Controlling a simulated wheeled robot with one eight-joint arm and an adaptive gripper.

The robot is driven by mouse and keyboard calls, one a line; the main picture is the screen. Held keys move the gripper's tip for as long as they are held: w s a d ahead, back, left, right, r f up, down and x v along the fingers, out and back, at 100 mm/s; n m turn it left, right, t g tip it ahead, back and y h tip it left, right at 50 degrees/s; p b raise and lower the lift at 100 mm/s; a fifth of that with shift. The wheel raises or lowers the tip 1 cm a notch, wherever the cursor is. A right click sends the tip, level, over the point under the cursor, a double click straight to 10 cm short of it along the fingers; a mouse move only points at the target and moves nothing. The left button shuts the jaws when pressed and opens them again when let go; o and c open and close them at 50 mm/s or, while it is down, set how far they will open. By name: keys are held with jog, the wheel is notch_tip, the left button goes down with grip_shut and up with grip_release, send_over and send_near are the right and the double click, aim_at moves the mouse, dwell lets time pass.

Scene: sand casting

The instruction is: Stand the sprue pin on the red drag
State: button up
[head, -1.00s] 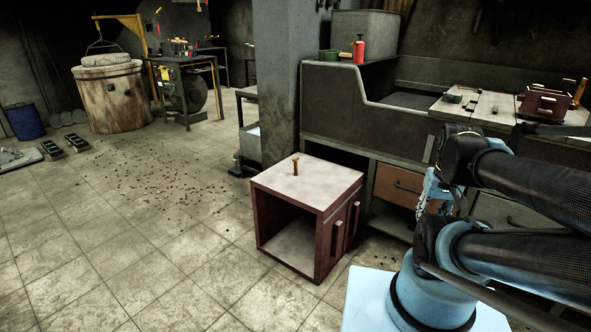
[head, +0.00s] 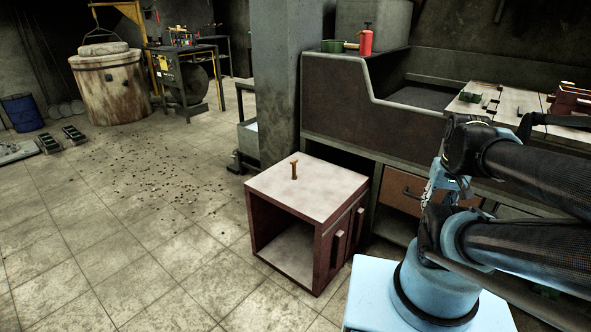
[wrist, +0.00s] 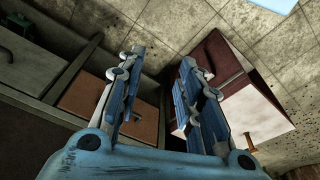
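The sprue pin (head: 294,170) is a small orange-brown pin with a wider head. It stands upright on the pale top of a low dark red cabinet. It also shows in the wrist view (wrist: 250,142), at the lower right. A dark red frame, which looks like the red drag (head: 572,100), sits on the workbench at the right edge of the head view, partly cut off. My gripper (wrist: 162,62) is open and empty, its two fingers apart. The pin lies to the right of the fingers in the wrist view, outside them.
The cabinet (head: 282,238) has an open front and stands on the floor beside the workbench (head: 336,108). A grey pillar (head: 276,85) rises behind it. A red bottle (head: 366,40) stands on the bench's back left.

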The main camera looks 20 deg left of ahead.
jog(key=shift+o, duration=0.6)
jog(key=shift+w+d, duration=0.1)
jog(key=w+a+r+m+h, duration=0.15)
jog(key=w+r, duration=0.25)
jog(key=w, duration=0.4)
jog(key=w+a+r+n+h, duration=0.1)
jog(key=w+a+r+h, duration=0.2)
jog(key=w, duration=0.5)
jog(key=w+a+r+m+t, duration=0.1)
jog(key=w+a+r+t, duration=0.1)
jog(key=w+a, duration=0.5)
jog(key=m+t, duration=0.3)
jog(key=t, duration=0.5)
send_over(294, 170)
jog(key=s+a, duration=0.5)
jog(key=s, duration=0.4)
notch_tip(294, 170, down, 20)
jog(key=shift+h, duration=0.35)
jog(key=x, duration=1.1)
jog(key=shift+w, duration=0.1)
jog(key=shift+x, duration=2.65)
jog(key=shift+d+f, duration=0.1)
grip_shut()
